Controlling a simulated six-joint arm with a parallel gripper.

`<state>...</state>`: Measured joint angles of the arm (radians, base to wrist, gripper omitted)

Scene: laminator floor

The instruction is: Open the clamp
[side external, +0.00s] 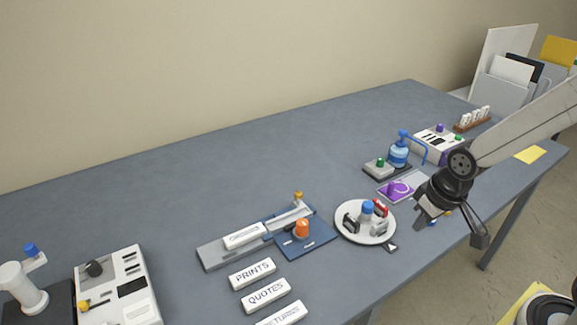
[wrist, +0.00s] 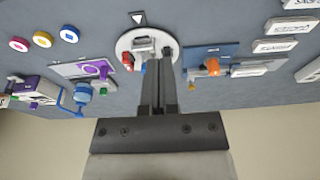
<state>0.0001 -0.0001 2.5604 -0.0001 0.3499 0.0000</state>
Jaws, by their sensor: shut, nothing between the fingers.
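No part is marked as the clamp, and I cannot tell surely which one it is. One candidate is the purple fitting (side external: 397,188) on a small purple and white plate, left of my gripper in the side external view; it also shows in the wrist view (wrist: 97,67). Another is the orange knob (side external: 302,228) on a blue plate (side external: 318,244) beside a grey rail; the knob also shows in the wrist view (wrist: 211,67). My gripper (wrist: 159,82) is shut and empty, with its fingers overlapping the round white plate in the wrist view.
The round white plate (side external: 345,229) carries a blue knob and small red, black and grey pieces. A blue pump-like device (side external: 398,152) stands behind the purple fitting. White label blocks (side external: 252,273) lie at the front. The back left of the table (side external: 150,190) is clear.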

